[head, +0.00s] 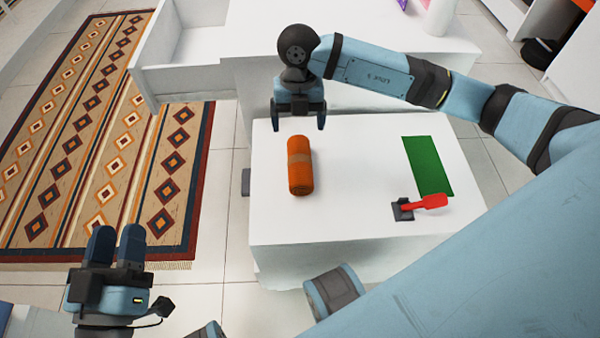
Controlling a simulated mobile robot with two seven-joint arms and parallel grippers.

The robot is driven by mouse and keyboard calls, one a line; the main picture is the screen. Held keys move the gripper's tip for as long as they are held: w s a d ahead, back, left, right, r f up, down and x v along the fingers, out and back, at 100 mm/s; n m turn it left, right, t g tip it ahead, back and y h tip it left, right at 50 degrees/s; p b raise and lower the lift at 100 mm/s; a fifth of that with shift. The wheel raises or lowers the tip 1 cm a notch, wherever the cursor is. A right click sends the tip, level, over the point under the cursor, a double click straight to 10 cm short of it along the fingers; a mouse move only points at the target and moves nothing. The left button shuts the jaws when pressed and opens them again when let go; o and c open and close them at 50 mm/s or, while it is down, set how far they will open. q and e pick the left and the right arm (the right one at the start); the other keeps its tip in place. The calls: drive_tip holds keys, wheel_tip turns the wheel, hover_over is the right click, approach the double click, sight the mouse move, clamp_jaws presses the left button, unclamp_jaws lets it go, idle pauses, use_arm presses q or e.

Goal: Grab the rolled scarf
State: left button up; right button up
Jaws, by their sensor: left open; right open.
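The rolled scarf (300,178) is an orange roll with a tan band around its middle. It lies on the left part of the white box-like surface (345,225) in the head view. My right gripper (299,122) is open and empty just beyond the scarf's far end, its two dark fingers pointing toward it. No contact with the scarf shows. My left gripper (116,245) is at the lower left, over the floor and well away from the scarf. Its two fingers are apart with nothing between them.
A green flat panel (428,166) and a red-handled item on a dark base (425,203) lie on the right of the white surface. An open white drawer (185,75) juts out at the back left. A patterned rug (95,150) covers the left floor. The white surface's middle is clear.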

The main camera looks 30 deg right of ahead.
sight(300, 157)
drive_tip(key=f+b, duration=0.1)
drive_tip(key=f, duration=0.4)
drive_tip(key=s+f+b, duration=0.1)
drive_tip(key=f, duration=0.2)
drive_tip(key=shift+a+f+b, duration=0.1)
drive_tip(key=shift+f+b, duration=0.05)
drive_tip(key=shift+b, duration=0.15)
drive_tip(key=f+b, duration=0.1)
drive_tip(key=f, duration=0.2)
drive_tip(key=f+b, duration=0.1)
drive_tip(key=f, duration=0.1)
drive_tip(key=shift+s+a+f+b, duration=0.1)
drive_tip(key=shift+s+a+b, duration=0.1)
drive_tip(key=shift+s+b, duration=0.2)
use_arm(q)
wheel_tip(300, 157, down, 8)
drive_tip(key=g, duration=0.3)
drive_tip(key=shift+d+m, duration=0.3)
drive_tip(key=shift+m, duration=0.1)
use_arm(e)
drive_tip(key=c, duration=1)
